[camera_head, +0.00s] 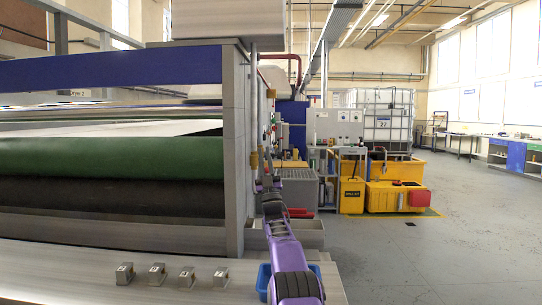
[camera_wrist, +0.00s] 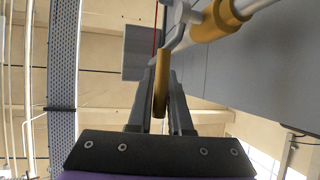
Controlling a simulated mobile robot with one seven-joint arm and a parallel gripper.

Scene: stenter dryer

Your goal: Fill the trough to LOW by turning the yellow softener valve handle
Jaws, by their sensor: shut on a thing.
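My gripper (camera_wrist: 160,110) has its two dark fingers closed on either side of the yellow valve handle (camera_wrist: 161,75) in the wrist view. The handle points down between the fingers in that picture, and its upper end meets a grey fitting. A yellow collar (camera_wrist: 215,20) sits on the pale pipe at the upper right. In the head view my purple arm reaches forward to the pipe (camera_head: 254,95) beside the machine's end post. A yellow part (camera_head: 253,160) shows on that pipe; the gripped handle is too small there to make out. I cannot identify the trough or its level mark.
The machine with green and black rollers (camera_head: 110,160) fills the left. Several small metal blocks (camera_head: 157,272) stand on the front ledge. A blue bin (camera_head: 263,280) is close beside my arm. Yellow containers (camera_head: 393,197) stand farther back. Open floor (camera_head: 410,265) lies to the right.

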